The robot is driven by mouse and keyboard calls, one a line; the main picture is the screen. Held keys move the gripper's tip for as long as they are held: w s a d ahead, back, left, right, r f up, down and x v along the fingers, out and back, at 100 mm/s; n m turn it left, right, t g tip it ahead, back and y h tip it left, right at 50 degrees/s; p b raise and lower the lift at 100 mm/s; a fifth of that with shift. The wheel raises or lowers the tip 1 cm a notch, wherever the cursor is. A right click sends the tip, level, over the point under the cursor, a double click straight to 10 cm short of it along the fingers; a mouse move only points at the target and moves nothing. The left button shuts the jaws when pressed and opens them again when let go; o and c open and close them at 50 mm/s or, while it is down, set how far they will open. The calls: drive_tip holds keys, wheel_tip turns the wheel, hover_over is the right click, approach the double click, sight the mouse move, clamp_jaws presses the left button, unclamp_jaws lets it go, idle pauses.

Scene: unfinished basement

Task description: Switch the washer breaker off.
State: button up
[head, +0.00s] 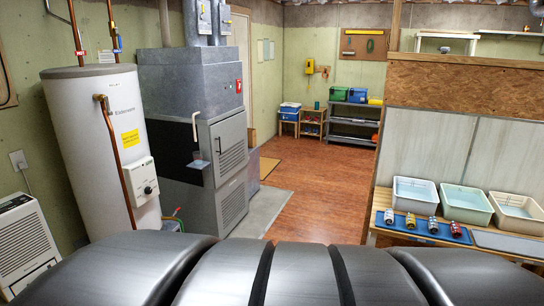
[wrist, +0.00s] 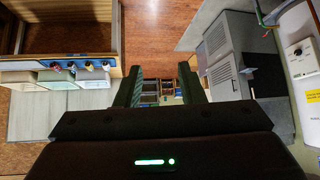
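No breaker panel and no washer breaker can be made out in either view. Two small grey boxes (head: 204,17) sit high above the furnace at the top edge of the head view; I cannot tell what they are. My gripper (wrist: 160,84) shows in the wrist view with its two dark fingers apart and nothing between them. It does not show in the head view.
A white water heater (head: 95,150) and a grey furnace (head: 195,120) stand left. Shelves (head: 350,125) stand at the back. The reddish floor (head: 310,190) between is clear. A white dehumidifier-like unit (head: 25,245) is at lower left.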

drive_tip(key=w+a+r+m, duration=0.1)
drive_tip(key=w+r, duration=0.1)
drive_tip(key=w+a+r+m+t+y+b, duration=0.1)
drive_tip(key=w+r, duration=0.1)
drive_tip(key=w, duration=0.1)
drive_tip(key=w+a+r+m+b, duration=0.1)
drive_tip(key=w+r+m, duration=0.1)
drive_tip(key=shift+w+t, duration=0.2)
drive_tip(key=shift+t, duration=0.2)
clamp_jaws()
drive_tip(key=w+a+r+m+t+y+b, duration=0.1)
drive_tip(key=a+r, duration=0.4)
drive_tip(key=r, duration=0.5)
drive_tip(key=w+a+r+m+t+y+b, duration=0.1)
drive_tip(key=w+a+r+m+y+b, duration=0.1)
drive_tip(key=a+r+y, duration=0.3)
drive_tip(key=w+a+r+m+t+y+b, duration=0.1)
drive_tip(key=a+r+y, duration=0.3)
drive_tip(key=r, duration=1)
drive_tip(key=shift+w+a+r+m+t+y+b, duration=0.35)
drive_tip(key=shift+w+a+m+b, duration=0.25)
drive_tip(key=shift+w, duration=0.25)
drive_tip(key=shift+a, duration=0.1)
